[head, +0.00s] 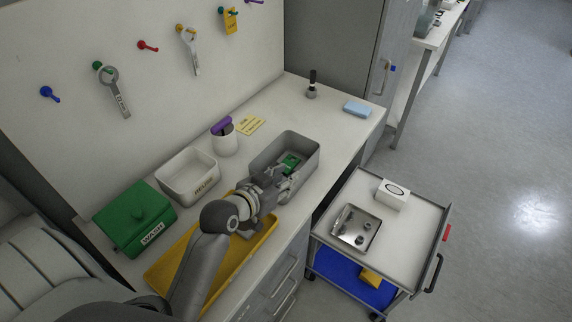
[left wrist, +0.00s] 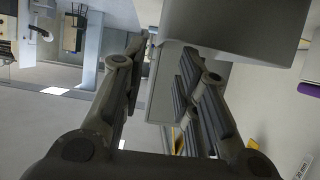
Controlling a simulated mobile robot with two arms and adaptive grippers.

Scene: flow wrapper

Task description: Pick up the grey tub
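The grey tub (head: 312,160) stands on the bench top, with a green item (head: 291,162) inside it. My left gripper (head: 287,186) is at the tub's near wall, on the side facing me. In the left wrist view the tub's grey wall (left wrist: 235,25) fills the upper right, just beyond the fingers. The left gripper's fingers (left wrist: 160,62) are apart, with a gap between them. I cannot tell whether a finger touches the tub. My right gripper is in neither view.
A yellow tray (head: 172,276) lies under my left arm. A white REUSE bin (head: 187,177), a green WASH box (head: 133,218) and a white cup (head: 225,141) stand left of the tub. A trolley (head: 398,237) is at the right.

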